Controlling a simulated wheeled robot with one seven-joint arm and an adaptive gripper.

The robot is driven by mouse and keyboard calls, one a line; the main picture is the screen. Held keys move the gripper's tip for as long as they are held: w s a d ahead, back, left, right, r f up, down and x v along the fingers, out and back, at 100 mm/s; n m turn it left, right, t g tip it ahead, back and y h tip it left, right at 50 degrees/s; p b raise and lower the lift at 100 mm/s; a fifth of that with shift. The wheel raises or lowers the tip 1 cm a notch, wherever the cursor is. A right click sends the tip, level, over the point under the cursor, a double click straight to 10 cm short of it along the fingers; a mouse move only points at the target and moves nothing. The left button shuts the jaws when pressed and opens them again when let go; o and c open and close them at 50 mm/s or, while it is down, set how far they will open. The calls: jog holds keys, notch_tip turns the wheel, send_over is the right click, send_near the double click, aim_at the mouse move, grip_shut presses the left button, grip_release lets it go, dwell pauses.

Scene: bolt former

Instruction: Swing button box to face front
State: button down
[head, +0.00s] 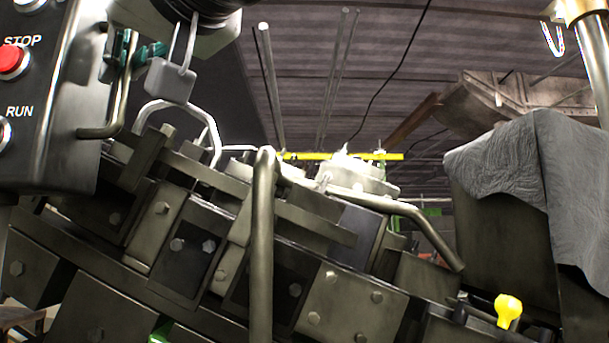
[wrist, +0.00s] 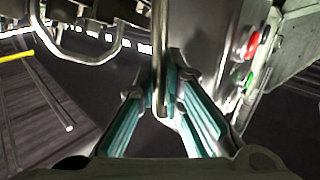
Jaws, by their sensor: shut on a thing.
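The button box (head: 45,110) is a dark grey box at the upper left of the head view, cut off by the picture edge, with a red STOP button and a RUN button below it. A bent metal handle (head: 122,105) stands out from its right side. My gripper (head: 126,58) has its teal fingers closed around the upright part of that handle. In the wrist view the handle bar (wrist: 160,45) passes between the fingertips (wrist: 164,92). The box (wrist: 213,35) is just right of them there, with its red and green buttons at its right side.
Below and right of the box is the bolted machine body (head: 200,240) with several bent metal rails (head: 263,220). A grey cloth (head: 525,165) covers a dark block at the right. A yellow knob (head: 508,309) is at lower right.

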jog(key=shift+s+a, duration=0.15)
jog(key=c, duration=2)
grip_release()
jog(key=shift+o, duration=0.2)
jog(key=v, duration=1.2)
